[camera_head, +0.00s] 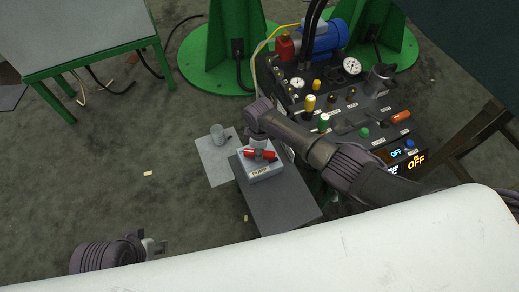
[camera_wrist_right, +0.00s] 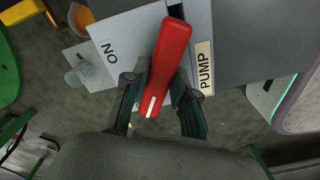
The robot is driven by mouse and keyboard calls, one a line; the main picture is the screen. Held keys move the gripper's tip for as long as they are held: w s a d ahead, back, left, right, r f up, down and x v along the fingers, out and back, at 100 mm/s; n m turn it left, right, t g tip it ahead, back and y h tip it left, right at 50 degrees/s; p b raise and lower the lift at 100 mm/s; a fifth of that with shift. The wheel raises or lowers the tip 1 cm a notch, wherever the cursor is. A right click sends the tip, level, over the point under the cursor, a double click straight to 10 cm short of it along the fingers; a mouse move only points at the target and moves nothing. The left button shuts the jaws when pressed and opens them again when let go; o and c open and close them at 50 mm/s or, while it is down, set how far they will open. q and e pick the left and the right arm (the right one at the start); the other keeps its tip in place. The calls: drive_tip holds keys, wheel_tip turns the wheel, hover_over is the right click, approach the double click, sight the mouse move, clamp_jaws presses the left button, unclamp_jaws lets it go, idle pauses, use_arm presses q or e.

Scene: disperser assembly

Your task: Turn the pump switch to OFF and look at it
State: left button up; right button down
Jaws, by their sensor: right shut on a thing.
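The pump switch has a red handle (camera_head: 268,155) on a light grey box (camera_head: 266,172) with a PUMP label. In the right wrist view the red handle (camera_wrist_right: 166,60) lies slightly tilted, with a white mark near its lower end. A PUMP label (camera_wrist_right: 204,68) is to its right, and black lettering (camera_wrist_right: 108,50) of the ON/OFF marking shows to its left; no other position label is readable. My right gripper (camera_head: 259,143) is shut on the handle from above, one finger on each side. My left gripper (camera_head: 148,243) is low at the left, away from the switch; its jaw opening is unclear.
A control panel (camera_head: 375,113) with knobs, gauges and displays reading OFF stands right of the switch. A cup (camera_head: 217,134) is on a pale sheet (camera_head: 211,166) to its left. A green-framed table (camera_head: 75,30) is at upper left. A white surface (camera_head: 330,255) fills the front.

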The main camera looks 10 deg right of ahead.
drive_tip(key=n, duration=0.6)
drive_tip(key=shift+a+n, duration=0.1)
drive_tip(key=shift+n, duration=0.2)
idle(0.4)
drive_tip(key=c, duration=0.9)
unclamp_jaws()
wheel_tip(320, 180, up, 12)
